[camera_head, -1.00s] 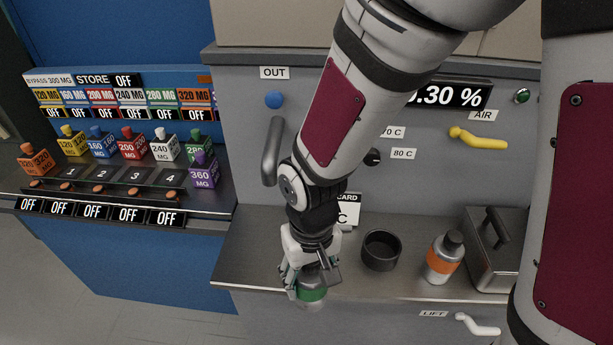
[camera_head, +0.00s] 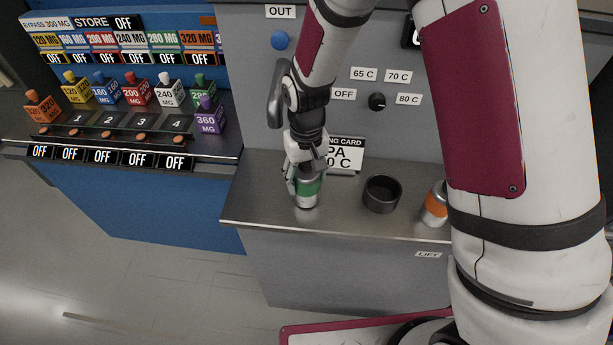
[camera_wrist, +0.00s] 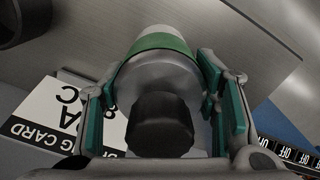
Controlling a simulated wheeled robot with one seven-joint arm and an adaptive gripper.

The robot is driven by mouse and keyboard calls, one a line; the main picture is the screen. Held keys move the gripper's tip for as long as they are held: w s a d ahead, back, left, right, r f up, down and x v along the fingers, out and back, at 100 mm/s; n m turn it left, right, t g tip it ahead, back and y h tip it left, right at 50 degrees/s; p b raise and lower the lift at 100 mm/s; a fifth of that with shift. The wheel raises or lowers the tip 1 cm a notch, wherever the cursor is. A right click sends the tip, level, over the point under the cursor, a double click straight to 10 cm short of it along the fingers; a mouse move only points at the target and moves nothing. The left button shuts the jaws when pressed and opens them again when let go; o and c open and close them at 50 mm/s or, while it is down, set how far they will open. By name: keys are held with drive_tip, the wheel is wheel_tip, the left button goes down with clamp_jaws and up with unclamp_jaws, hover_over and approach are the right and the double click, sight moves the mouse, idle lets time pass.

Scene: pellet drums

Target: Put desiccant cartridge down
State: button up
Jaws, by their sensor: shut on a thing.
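The desiccant cartridge (camera_head: 307,190) is a silver cylinder with a green band and a black cap. My gripper (camera_head: 305,178) is shut on it from above, with a finger on each side. The cartridge is upright at the left part of the steel counter (camera_head: 262,204). I cannot tell whether its base touches the counter. In the wrist view the cartridge (camera_wrist: 162,75) sits between the green-padded fingers of my gripper (camera_wrist: 165,105), black cap toward the camera.
A black round cup (camera_head: 381,194) stands to the right, then an orange-banded cartridge (camera_head: 434,207), partly hidden by my arm. A white card (camera_head: 345,152) stands behind my gripper. Coloured blocks (camera_head: 134,92) line the blue station at left. The counter's front left is clear.

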drive_tip(key=shift+f, duration=0.25)
drive_tip(key=o, duration=1.4)
wheel_tip(320, 180, up, 12)
drive_tip(key=shift+r+b, duration=0.2)
drive_tip(key=shift+b, duration=0.75)
